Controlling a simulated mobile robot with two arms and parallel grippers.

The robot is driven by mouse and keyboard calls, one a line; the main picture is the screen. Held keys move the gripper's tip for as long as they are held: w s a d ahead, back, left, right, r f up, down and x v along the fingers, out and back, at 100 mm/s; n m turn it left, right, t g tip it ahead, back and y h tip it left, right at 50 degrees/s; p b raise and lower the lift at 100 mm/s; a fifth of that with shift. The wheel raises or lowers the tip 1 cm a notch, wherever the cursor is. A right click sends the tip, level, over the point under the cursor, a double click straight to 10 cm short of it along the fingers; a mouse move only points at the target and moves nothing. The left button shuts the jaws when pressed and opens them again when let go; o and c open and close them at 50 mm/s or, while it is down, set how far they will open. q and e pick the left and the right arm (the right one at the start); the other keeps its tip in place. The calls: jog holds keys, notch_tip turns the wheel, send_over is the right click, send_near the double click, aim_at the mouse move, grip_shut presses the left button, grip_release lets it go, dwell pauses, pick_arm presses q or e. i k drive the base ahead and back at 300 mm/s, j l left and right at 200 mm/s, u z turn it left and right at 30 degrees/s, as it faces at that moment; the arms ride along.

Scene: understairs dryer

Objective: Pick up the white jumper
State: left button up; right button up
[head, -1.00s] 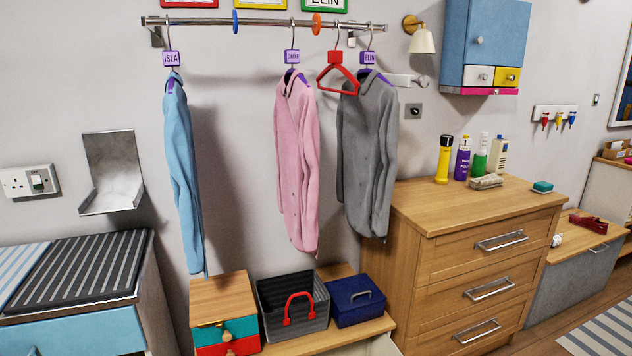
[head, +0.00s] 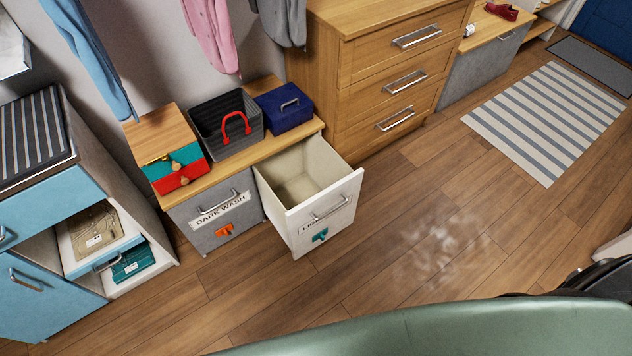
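I see no white jumper in the head view. The hanging garments that show are the lower parts of a blue one (head: 95,60), a pink one (head: 213,38) and a grey one (head: 284,20). A white laundry drawer (head: 325,228) under the bench is pulled open, and the part of its inside that shows looks empty. A grey drawer marked DARK WASH (head: 205,232) beside it is shut. Neither of my grippers is in view.
A grey basket with a red handle (head: 205,120), a navy box (head: 284,108) and a coloured drawer box (head: 172,165) stand on the bench. A wooden chest (head: 370,60) stands to the right.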

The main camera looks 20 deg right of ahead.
aim_at(469, 30)
jog(key=z, duration=1.35)
jog(key=i+l+z, duration=0.35)
jog(key=i, duration=0.75)
jog(key=i+z, duration=0.35)
jog(key=i, duration=0.75)
jog(key=i+u, duration=0.15)
jog(key=i, duration=0.35)
jog(key=i+l+u, duration=0.15)
jog(key=i, duration=0.35)
jog(key=i+l+u, duration=0.15)
jog(key=i, duration=0.3)
jog(key=i+l+u, duration=0.15)
jog(key=i, duration=0.35)
jog(key=l, duration=0.1)
